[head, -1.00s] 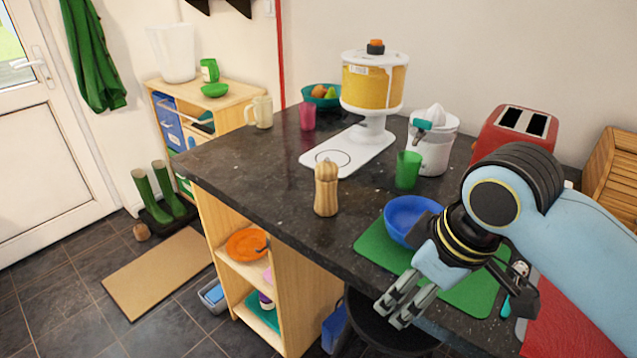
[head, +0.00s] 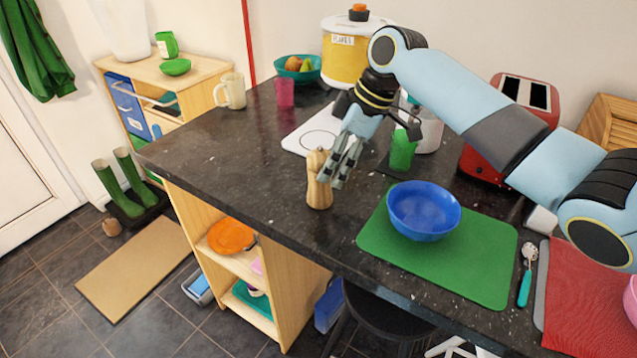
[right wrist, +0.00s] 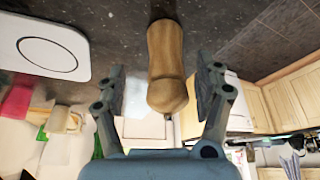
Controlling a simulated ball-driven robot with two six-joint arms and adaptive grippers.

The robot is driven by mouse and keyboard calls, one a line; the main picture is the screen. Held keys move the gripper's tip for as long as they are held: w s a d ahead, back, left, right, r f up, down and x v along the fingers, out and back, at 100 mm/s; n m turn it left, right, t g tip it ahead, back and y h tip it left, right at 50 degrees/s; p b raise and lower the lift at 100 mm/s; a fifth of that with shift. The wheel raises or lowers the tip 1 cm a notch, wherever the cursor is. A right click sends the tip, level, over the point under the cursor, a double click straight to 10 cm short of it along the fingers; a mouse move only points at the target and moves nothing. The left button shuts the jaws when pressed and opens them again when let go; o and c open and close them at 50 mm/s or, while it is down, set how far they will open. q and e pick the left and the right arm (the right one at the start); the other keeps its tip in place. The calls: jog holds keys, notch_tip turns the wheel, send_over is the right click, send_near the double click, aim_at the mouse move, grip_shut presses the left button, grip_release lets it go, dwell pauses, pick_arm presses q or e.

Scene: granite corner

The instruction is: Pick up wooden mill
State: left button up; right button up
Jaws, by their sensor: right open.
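The wooden mill (head: 318,181) stands upright on the dark granite counter (head: 240,150), near its front left edge. In the head view my right gripper (head: 338,170) is just to the right of the mill's upper part, overlapping its edge. In the right wrist view the mill (right wrist: 166,65) lies between the two spread fingers of my right gripper (right wrist: 162,88), with a gap on each side. The right gripper is open and empty. My left gripper is not in view.
A blue bowl (head: 424,212) stands on a green mat (head: 440,268) to the right of the mill. A green cup (head: 403,152) is behind the gripper, close to the arm. The counter left of the mill is clear.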

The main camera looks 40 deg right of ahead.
aim_at(320, 184)
jog(key=shift+w+a+f, duration=0.2)
jog(key=shift+a+f, duration=0.05)
jog(key=shift+f, duration=0.1)
jog(key=a+f, duration=0.1)
jog(key=a+f+p, duration=0.1)
jog(key=f, duration=0.1)
jog(key=shift+w, duration=0.35)
jog(key=shift+w+a+f, duration=0.1)
jog(key=shift+w+f, duration=0.1)
jog(key=shift+f, duration=0.3)
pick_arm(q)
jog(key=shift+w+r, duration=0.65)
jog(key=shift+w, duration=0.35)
pick_arm(e)
jog(key=shift+s, duration=0.1)
jog(key=c, duration=0.5)
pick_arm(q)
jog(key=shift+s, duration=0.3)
pick_arm(e)
jog(key=c, duration=0.8)
jog(key=shift+r, duration=0.1)
jog(key=shift+c, duration=0.2)
